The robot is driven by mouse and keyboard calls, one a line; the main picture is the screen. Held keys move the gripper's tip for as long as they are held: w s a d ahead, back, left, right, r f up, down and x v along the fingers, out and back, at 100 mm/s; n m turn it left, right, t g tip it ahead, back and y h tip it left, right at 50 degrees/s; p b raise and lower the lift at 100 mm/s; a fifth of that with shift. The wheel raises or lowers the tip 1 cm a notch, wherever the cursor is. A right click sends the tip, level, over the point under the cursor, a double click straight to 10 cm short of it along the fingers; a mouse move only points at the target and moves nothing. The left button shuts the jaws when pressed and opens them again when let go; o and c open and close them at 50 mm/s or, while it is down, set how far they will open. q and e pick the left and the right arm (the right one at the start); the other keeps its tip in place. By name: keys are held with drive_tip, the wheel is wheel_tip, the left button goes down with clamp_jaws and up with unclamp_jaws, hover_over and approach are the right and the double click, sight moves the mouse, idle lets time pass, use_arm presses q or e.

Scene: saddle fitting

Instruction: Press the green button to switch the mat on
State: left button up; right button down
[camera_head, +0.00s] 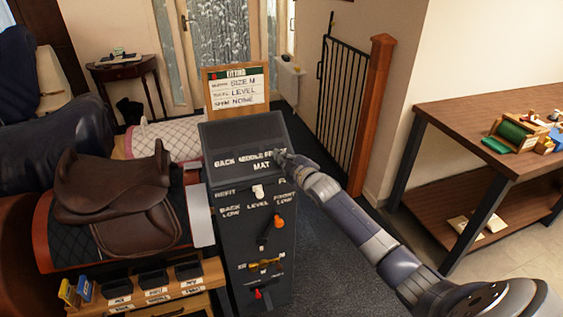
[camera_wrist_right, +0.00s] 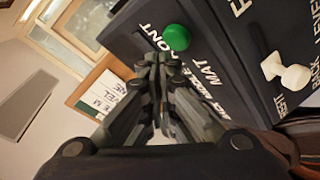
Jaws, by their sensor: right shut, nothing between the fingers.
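The green button (camera_wrist_right: 176,37) is a round knob on the dark control cabinet, beside the MAT lettering in the right wrist view. In the head view my right gripper hides it. The cabinet (camera_head: 240,135) stands in the middle of the head view, with BACK, MIDDLE and MAT lettering on its sloping upper face. My right gripper (camera_head: 281,156) is shut and empty at the right side of that face. In the right wrist view its fingertips (camera_wrist_right: 158,62) point toward the panel just short of the button in the picture; whether they touch it, I cannot tell. My left gripper is out of view.
A white knob (camera_head: 258,191), an orange lever (camera_head: 278,221) and a red knob (camera_head: 258,294) sit on the cabinet's front. A brown saddle (camera_head: 120,195) rests on a stand to the left. A sign board (camera_head: 237,89) stands behind. A wooden bench (camera_head: 480,110) is at right.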

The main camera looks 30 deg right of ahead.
drive_tip(key=shift+w+f, duration=0.15)
drive_tip(key=shift+f, duration=0.1)
drive_tip(key=shift+w+d+f+b, duration=0.15)
drive_tip(key=shift+w+f+b, duration=0.15)
drive_tip(key=shift+f+b, duration=0.3)
idle(0.6)
drive_tip(key=shift+r, duration=0.2)
drive_tip(key=shift+s+r+p, duration=0.55)
drive_tip(key=shift+r+p, duration=0.15)
drive_tip(key=shift+p, duration=0.45)
drive_tip(key=shift+r, duration=0.1)
drive_tip(key=s+a+r+p, duration=0.1)
drive_tip(key=s+r+p, duration=0.2)
drive_tip(key=r+p, duration=0.2)
drive_tip(key=shift+s+p, duration=0.15)
drive_tip(key=shift+p, duration=0.8)
